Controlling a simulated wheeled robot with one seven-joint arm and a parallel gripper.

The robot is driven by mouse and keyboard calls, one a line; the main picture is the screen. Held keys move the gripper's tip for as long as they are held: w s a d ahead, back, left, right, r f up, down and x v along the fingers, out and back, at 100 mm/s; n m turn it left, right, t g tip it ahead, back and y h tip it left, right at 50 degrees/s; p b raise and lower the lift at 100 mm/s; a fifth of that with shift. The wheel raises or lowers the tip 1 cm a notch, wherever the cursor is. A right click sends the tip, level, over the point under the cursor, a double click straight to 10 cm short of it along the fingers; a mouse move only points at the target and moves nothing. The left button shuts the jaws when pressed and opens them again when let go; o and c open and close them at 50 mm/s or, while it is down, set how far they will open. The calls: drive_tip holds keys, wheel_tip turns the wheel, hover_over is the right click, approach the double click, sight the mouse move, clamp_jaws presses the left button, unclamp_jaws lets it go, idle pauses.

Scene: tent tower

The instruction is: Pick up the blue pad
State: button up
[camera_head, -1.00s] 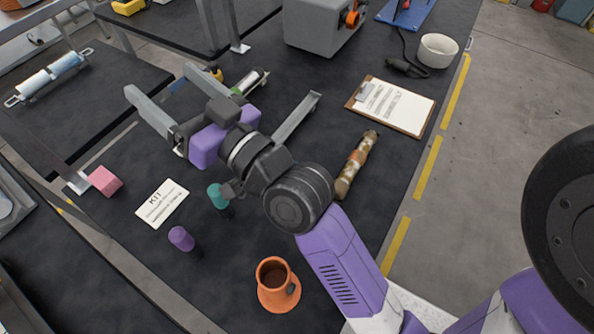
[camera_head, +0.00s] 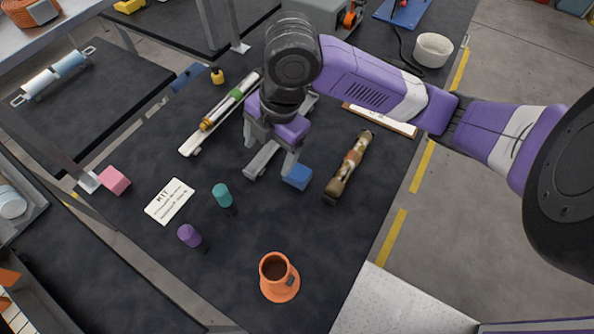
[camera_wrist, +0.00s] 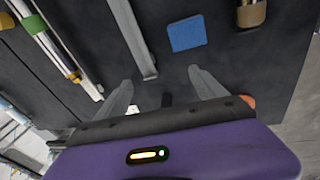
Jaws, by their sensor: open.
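The blue pad (camera_head: 297,176) is a small blue block lying on the dark table, right beside my gripper in the head view. In the wrist view the blue pad (camera_wrist: 187,34) shows whole, beyond the fingertips and a little right of the middle. My gripper (camera_head: 270,164) points down over the table, its fingers apart with nothing between them. In the wrist view my gripper (camera_wrist: 160,80) also has its two grey fingers spread, and the pad is apart from both.
A camouflage-patterned tube (camera_head: 350,166) lies right of the pad. A long rail with a rod (camera_head: 221,112) lies to the left. A clipboard (camera_head: 380,119) is partly behind my arm.

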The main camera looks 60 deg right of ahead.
sight(297, 171)
drive_tip(key=s+d, duration=0.1)
drive_tip(key=s+g, duration=0.1)
drive_tip(key=s+d+f+n+g+h, duration=0.1)
drive_tip(key=s, duration=0.1)
drive_tip(key=shift+d, duration=0.3)
drive_tip(key=shift+s+d+f, duration=0.15)
drive_tip(key=shift+s+f, duration=0.2)
drive_tip(key=shift+f, duration=0.45)
drive_tip(key=shift+d+f+p, duration=0.2)
drive_tip(key=shift+f+p, duration=0.3)
drive_tip(key=shift+f, duration=2.65)
drive_tip(key=c, duration=1.4)
drive_tip(key=shift+r, duration=0.15)
wheel_tip(297, 171, up, 20)
drive_tip(key=shift+p, duration=0.45)
